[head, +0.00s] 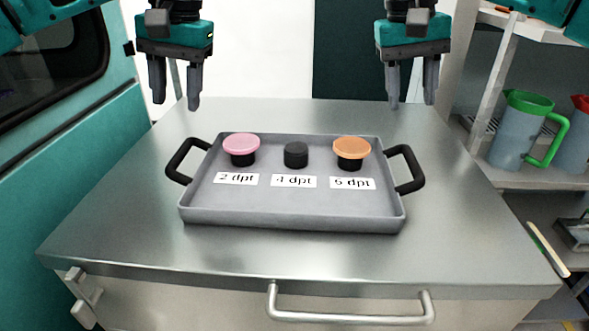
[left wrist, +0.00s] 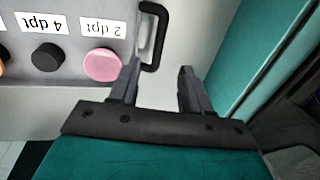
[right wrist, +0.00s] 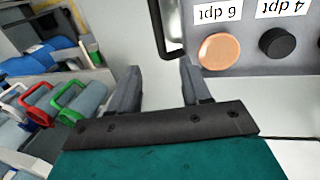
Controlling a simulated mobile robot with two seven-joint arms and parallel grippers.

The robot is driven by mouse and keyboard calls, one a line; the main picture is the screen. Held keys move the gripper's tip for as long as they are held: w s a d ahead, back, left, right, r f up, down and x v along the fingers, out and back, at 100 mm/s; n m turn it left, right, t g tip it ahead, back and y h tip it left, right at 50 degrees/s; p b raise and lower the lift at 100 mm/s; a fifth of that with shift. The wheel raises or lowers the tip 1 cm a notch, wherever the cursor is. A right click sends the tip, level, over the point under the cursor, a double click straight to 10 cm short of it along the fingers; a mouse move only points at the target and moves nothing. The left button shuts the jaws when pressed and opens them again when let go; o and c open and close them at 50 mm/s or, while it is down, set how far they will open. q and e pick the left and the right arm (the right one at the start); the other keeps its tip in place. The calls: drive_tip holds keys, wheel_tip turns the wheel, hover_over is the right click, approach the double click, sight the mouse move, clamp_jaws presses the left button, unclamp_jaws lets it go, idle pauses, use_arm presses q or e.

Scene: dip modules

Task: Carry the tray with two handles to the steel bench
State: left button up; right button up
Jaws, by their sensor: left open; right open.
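The grey tray (head: 292,213) lies flat on a steel-topped surface (head: 140,235). It has a black handle at each end, the left one (head: 183,160) and the right one (head: 411,170). On it stand a pink-topped module (head: 241,146), a black one (head: 296,155) and an orange-topped one (head: 351,149), with labels in front. My left gripper (head: 181,100) is open and empty, above and beyond the left handle, which also shows in the left wrist view (left wrist: 157,38). My right gripper (head: 411,98) is open and empty, above and beyond the right handle, also in the right wrist view (right wrist: 163,35).
A teal cabinet with a dark window (head: 50,40) stands close on the left. Shelves on the right hold a jug with a green rim and handle (head: 520,130). A bar handle (head: 350,308) runs along the near front. The steel top around the tray is clear.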

sight(178, 152)
use_arm(q)
drive_tip(key=f, duration=0.4)
drive_tip(key=a+f, duration=0.1)
drive_tip(key=f, duration=0.3)
drive_tip(key=a+f, duration=0.1)
drive_tip(key=f, duration=0.3)
drive_tip(key=shift+w+a+f, duration=0.15)
drive_tip(key=shift+a+f, duration=0.1)
drive_tip(key=shift+f, duration=0.1)
use_arm(e)
drive_tip(key=f, duration=0.4)
drive_tip(key=d+f, duration=0.1)
drive_tip(key=f, duration=0.3)
drive_tip(key=d+f, duration=0.1)
drive_tip(key=f, duration=0.3)
drive_tip(key=shift+d+f, duration=0.25)
drive_tip(key=shift+f, duration=0.1)
use_arm(q)
drive_tip(key=shift+c, duration=0.4)
use_arm(e)
drive_tip(key=shift+c, duration=0.4)
use_arm(q)
clamp_jaws()
use_arm(e)
clamp_jaws()
use_arm(q)
drive_tip(key=shift+r, duration=0.1)
use_arm(e)
drive_tip(key=shift+r, duration=0.1)
